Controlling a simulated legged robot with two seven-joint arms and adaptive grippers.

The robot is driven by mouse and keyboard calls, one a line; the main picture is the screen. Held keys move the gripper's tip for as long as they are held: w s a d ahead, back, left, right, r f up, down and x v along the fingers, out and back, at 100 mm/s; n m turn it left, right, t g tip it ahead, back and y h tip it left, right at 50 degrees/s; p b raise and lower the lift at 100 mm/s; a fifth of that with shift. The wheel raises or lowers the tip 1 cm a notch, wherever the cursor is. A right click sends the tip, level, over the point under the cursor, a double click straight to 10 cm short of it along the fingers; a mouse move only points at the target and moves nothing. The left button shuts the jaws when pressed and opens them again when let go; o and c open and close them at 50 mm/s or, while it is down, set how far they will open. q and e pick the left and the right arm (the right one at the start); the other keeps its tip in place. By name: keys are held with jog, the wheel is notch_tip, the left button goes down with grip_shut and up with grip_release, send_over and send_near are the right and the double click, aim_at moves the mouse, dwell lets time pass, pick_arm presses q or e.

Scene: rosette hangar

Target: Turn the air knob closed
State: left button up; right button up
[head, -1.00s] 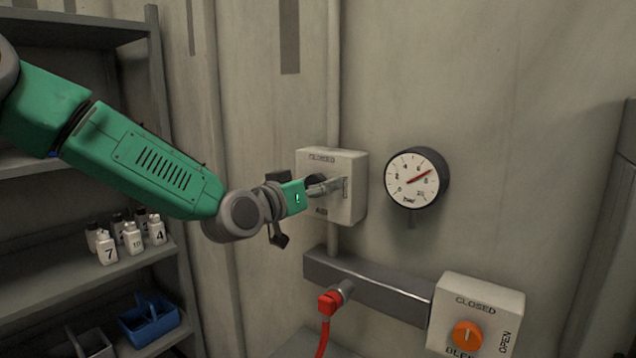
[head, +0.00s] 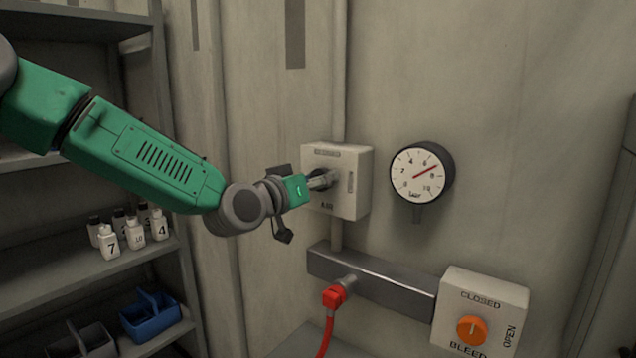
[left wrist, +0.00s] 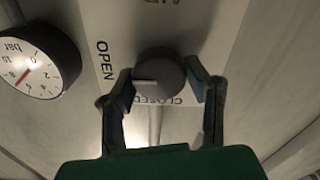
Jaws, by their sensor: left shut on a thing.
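The air knob (left wrist: 160,72) is a dark round knob on a white box (head: 350,196) on the wall. In the left wrist view, its pale pointer line points left, toward the OPEN side. The OPEN label stands to the left there and CLOSED lies below, partly hidden by the knob and fingers. My left gripper (head: 323,180) reaches the box's face from the left. In the left wrist view, its fingers (left wrist: 160,84) stand on both sides of the knob, shut on it. In the head view the gripper partly hides the knob. My right gripper is not in view.
A round pressure gauge (head: 421,173) is right of the box. Below are a grey rail (head: 385,287) with a red hose plug (head: 333,297) and a bleed box (head: 505,292) with an orange knob (head: 471,331). Shelves with white bottles (head: 135,234) stand at left.

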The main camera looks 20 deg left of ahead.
pick_arm(q)
jog(key=shift+a+n+b, duration=0.1)
jog(key=shift+n+b, duration=0.65)
jog(key=shift+n, duration=0.45)
jog(key=n+b, duration=0.2)
jog(key=n, duration=0.1)
jog(key=n+b, duration=0.2)
jog(key=n, duration=0.1)
jog(key=shift+w+a+f, duration=0.1)
jog(key=shift+a+f, duration=0.05)
jog(key=shift+f, duration=0.05)
jog(key=n+b, duration=0.3)
jog(key=n, duration=0.1)
jog(key=shift+n, duration=0.4)
jog(key=shift+n+b, duration=1.1)
jog(key=shift+n, duration=0.8)
